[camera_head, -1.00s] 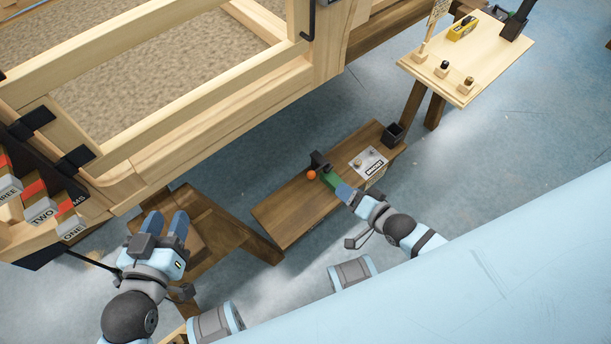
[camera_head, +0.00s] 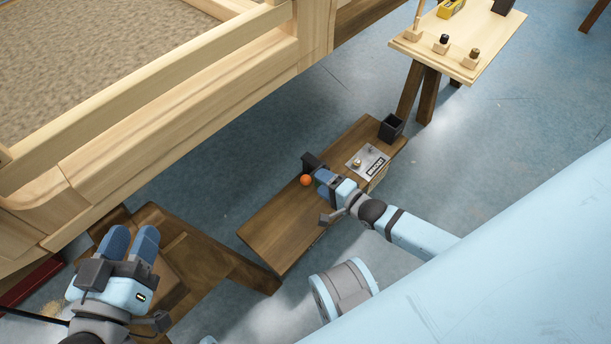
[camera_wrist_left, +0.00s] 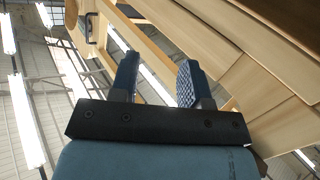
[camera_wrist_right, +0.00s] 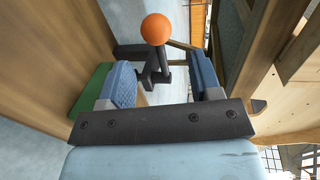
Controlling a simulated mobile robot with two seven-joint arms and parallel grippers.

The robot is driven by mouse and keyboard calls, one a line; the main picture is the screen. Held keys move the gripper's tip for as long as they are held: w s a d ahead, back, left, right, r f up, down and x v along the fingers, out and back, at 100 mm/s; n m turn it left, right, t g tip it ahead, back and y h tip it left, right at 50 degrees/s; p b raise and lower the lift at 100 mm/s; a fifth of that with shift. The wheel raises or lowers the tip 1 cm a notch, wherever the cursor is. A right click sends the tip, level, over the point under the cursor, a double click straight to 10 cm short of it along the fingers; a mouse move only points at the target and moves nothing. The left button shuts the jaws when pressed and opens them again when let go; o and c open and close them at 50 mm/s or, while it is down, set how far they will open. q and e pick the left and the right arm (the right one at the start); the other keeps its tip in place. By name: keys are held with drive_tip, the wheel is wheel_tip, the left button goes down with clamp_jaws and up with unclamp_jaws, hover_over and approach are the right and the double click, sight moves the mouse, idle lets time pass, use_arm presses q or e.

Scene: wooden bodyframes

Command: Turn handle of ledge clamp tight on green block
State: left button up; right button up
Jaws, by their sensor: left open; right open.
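The ledge clamp (camera_head: 310,162) is dark and sits on the edge of the low brown bench. Its orange ball handle (camera_head: 306,180) shows in the head view and, on a black stem, in the right wrist view (camera_wrist_right: 157,29). The green block (camera_wrist_right: 93,92) shows beside the left finger in the right wrist view; my gripper hides it in the head view. My right gripper (camera_head: 322,178) is open at the clamp. The handle's stem (camera_wrist_right: 165,70) stands between and beyond its fingers; I cannot tell whether they touch. My left gripper (camera_head: 131,240) is open and empty, away at the left.
A brown wooden stool-like piece (camera_head: 200,250) stands near my left gripper. A large wooden frame (camera_head: 190,110) fills the upper left. A light table (camera_head: 470,40) stands upper right.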

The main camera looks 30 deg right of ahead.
use_arm(q)
drive_tip(key=shift+w+a+r+m+t+b, duration=0.1)
drive_tip(key=shift+w+a+m+t+b, duration=0.2)
drive_tip(key=shift+w+m+b, duration=0.25)
drive_tip(key=shift+w+a+r+m+t+b, duration=0.1)
drive_tip(key=shift+w+a+m+t+b, duration=0.15)
drive_tip(key=shift+m+b, duration=0.3)
use_arm(e)
drive_tip(key=x, duration=0.7)
clamp_jaws()
drive_tip(key=shift+s, duration=0.1)
use_arm(q)
drive_tip(key=shift+s+r+n, duration=0.1)
drive_tip(key=shift+s+n, duration=0.05)
drive_tip(key=shift+n, duration=0.15)
use_arm(e)
drive_tip(key=shift+s, duration=0.1)
